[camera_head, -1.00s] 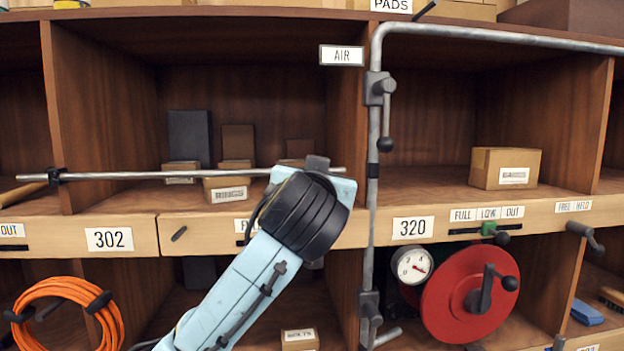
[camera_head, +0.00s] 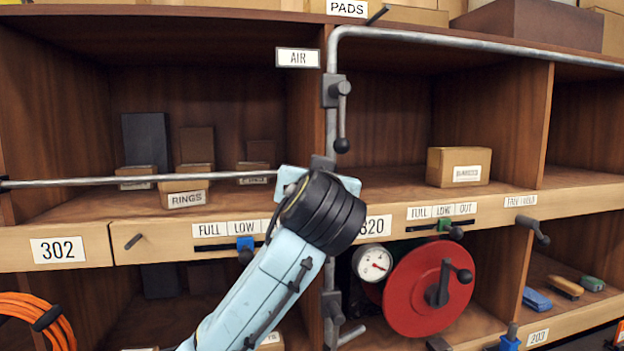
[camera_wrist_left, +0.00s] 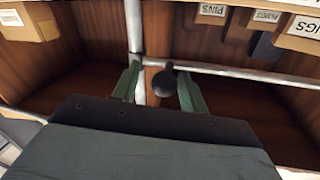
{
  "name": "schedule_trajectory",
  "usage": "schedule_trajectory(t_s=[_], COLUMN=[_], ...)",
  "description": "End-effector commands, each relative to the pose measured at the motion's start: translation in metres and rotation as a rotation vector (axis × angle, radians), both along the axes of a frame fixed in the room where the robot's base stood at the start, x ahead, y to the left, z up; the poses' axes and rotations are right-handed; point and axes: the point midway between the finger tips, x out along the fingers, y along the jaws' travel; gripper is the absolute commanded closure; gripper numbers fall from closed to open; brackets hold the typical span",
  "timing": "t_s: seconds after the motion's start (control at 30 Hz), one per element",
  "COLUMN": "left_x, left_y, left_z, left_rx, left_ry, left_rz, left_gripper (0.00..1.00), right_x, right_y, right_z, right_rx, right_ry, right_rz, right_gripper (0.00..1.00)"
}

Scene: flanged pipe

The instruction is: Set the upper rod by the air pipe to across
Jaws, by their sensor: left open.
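The upper rod (camera_head: 342,115) hangs down from a dark bracket on the grey air pipe (camera_head: 331,60), below the AIR sign (camera_head: 298,57). A black ball knob (camera_head: 342,146) is at its lower end. My left gripper (camera_head: 322,165) is just below the knob in the head view, its fingers mostly hidden behind my wrist. In the left wrist view, which is upside down, the green fingers (camera_wrist_left: 162,88) are apart. A dark round knob (camera_wrist_left: 163,82) shows between them, with the pipe (camera_wrist_left: 134,25) behind. I cannot tell if they touch it. My right gripper is out of view.
A thin horizontal rail (camera_head: 100,181) runs along the left shelf up to near the pipe. Boxes (camera_head: 459,167) stand on the shelves. Below are a round gauge (camera_head: 372,263), a red wheel (camera_head: 427,288) with a crank, and sliders on the shelf edge. The air above the right shelf is free.

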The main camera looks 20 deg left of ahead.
Motion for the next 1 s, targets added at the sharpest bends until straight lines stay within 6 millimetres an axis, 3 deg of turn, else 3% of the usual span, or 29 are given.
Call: schedule_trajectory(t_s=[0.3,0.43,0.8,1.0], left_x=[-0.001,-0.010,-0.085,-0.116], left_y=[0.000,-0.004,-0.030,-0.040], left_z=[-0.001,-0.002,-0.003,-0.001], left_rx=[0.000,-0.001,-0.002,-0.001], left_ry=[0.002,0.001,-0.002,-0.001], left_rz=[0.002,-0.001,-0.003,-0.001], left_gripper=[0.53,0.53,0.53,0.53], right_x=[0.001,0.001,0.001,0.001], right_y=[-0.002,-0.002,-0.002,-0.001], right_z=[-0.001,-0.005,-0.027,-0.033], right_rx=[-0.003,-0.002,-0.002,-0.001], right_ry=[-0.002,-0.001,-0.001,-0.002], right_rz=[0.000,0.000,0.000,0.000], right_gripper=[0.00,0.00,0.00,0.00])
